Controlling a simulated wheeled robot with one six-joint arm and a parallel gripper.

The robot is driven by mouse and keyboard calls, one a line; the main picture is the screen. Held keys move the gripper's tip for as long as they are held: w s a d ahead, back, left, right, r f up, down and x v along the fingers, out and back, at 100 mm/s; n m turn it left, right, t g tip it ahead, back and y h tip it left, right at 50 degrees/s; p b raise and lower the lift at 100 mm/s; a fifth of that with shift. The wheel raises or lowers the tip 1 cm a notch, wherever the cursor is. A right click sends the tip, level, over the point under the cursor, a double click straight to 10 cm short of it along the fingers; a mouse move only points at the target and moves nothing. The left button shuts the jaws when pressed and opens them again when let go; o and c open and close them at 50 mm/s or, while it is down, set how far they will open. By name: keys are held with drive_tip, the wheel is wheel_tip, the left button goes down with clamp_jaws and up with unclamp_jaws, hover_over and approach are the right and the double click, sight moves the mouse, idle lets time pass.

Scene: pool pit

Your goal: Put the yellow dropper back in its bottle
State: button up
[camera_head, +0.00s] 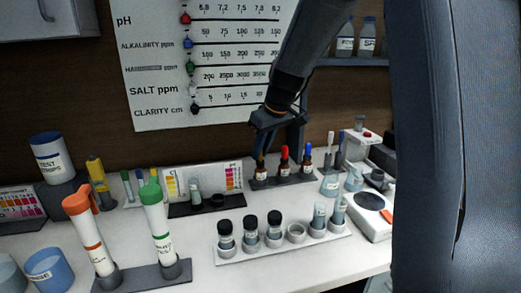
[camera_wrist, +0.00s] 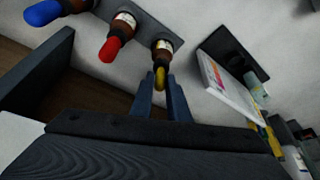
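The yellow dropper (camera_wrist: 160,78) shows in the wrist view, its bulb between my two fingertips and its lower end at the mouth of a brown bottle (camera_wrist: 163,48). My gripper (camera_wrist: 160,90) has its fingers close together on both sides of the bulb and looks shut on it. In the head view, my gripper (camera_head: 261,155) points down over the left bottle (camera_head: 261,174) of the row and mostly hides the dropper. How deep the dropper sits in the bottle is hard to tell.
A red-topped bottle (camera_head: 284,162) and a blue-topped bottle (camera_head: 305,162) stand just to the right in the same rack. A colour chart box (camera_head: 234,178) stands to the left. A rack of black-capped vials (camera_head: 285,247) is in front, with bare counter between.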

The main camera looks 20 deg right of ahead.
drive_tip(key=shift+f, duration=0.25)
drive_tip(key=o, duration=0.7)
drive_tip(key=shift+r, duration=0.1)
drive_tip(key=shift+r+p, duration=2.35)
drive_tip(key=shift+r, duration=1.1)
